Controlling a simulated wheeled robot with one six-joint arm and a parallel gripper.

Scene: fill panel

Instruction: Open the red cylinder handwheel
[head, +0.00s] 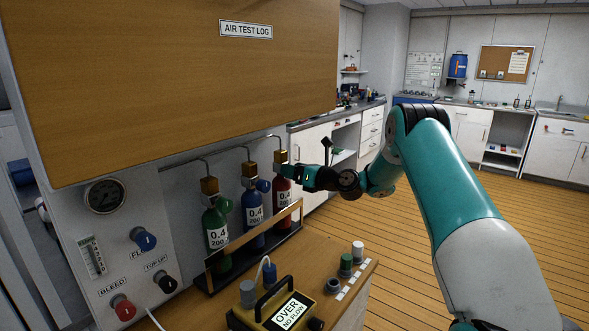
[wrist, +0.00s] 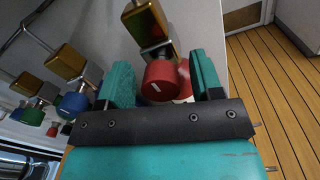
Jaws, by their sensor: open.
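The red handwheel (wrist: 160,88) sits below a brass valve block (wrist: 148,36) in the wrist view, with a small white mark on its face. My gripper (wrist: 163,78) is open, with one teal finger on each side of the handwheel. A gap shows on both sides, wider on the right, and I see no contact. In the head view the red cylinder (head: 284,192) stands at the right end of the rack. My gripper (head: 300,176) reaches it from the right and hides its handwheel there.
The blue cylinder (head: 253,212) and green cylinder (head: 216,238) stand to the left; their handwheels also show in the wrist view, the blue one (wrist: 73,104) nearest. A rail (head: 255,243) crosses in front. A yellow meter (head: 282,308) sits on the bench. Floor is free at right.

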